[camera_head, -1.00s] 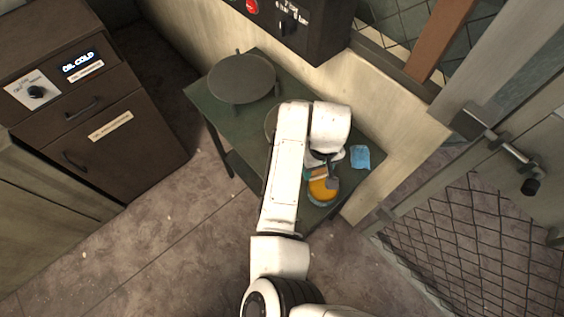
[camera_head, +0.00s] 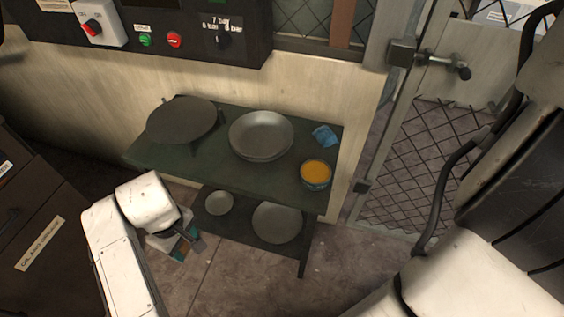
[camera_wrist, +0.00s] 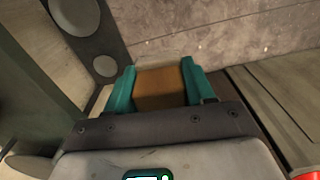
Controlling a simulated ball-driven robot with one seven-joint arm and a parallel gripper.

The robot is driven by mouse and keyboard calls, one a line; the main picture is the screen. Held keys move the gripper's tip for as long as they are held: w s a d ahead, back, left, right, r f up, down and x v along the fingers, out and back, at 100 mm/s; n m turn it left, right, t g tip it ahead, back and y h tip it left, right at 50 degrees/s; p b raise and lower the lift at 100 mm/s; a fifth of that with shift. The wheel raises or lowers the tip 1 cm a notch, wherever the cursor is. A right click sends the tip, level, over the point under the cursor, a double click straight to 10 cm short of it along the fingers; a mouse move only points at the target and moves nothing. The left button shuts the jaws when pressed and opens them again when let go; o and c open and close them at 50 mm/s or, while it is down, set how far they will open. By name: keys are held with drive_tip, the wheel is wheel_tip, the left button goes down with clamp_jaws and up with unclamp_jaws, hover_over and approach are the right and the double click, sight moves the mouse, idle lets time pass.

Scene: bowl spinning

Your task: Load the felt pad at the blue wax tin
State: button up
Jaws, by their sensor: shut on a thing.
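The blue wax tin (camera_head: 316,185) stands open at the right front corner of the table, with orange-yellow wax inside. My gripper (camera_head: 183,248) is left of the table and well apart from the tin. In the wrist view my gripper (camera_wrist: 158,88) has its teal fingers shut on a brown block, which looks like the felt pad (camera_wrist: 160,90). Its working face is hidden, so I cannot tell whether it carries wax.
A green table (camera_head: 252,178) bears a grey metal bowl (camera_head: 261,135), a dark round plate on a stand (camera_head: 182,120) and a blue cloth (camera_head: 325,136). Its lower shelf holds two bowls (camera_head: 219,202) (camera_head: 277,222). A control panel (camera_head: 185,30) hangs behind. A mesh door (camera_head: 415,165) is at right.

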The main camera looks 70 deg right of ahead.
drive_tip(key=shift+w+f+b, duration=0.2)
drive_tip(key=shift+f+b, duration=0.6)
drive_tip(key=shift+f, duration=0.25)
drive_tip(key=s+d+r+m, duration=0.1)
drive_tip(key=d+r+m, duration=0.1)
drive_tip(key=d+m, duration=0.45)
drive_tip(key=m+p, duration=1.2)
drive_tip(key=m, duration=0.8)
approach(316, 171)
drive_tip(key=shift+n, duration=0.25)
wheel_tip(316, 171, down, 5)
drive_tip(key=b, duration=0.5)
drive_tip(key=shift+f, duration=0.2)
drive_tip(key=shift+f, duration=0.6)
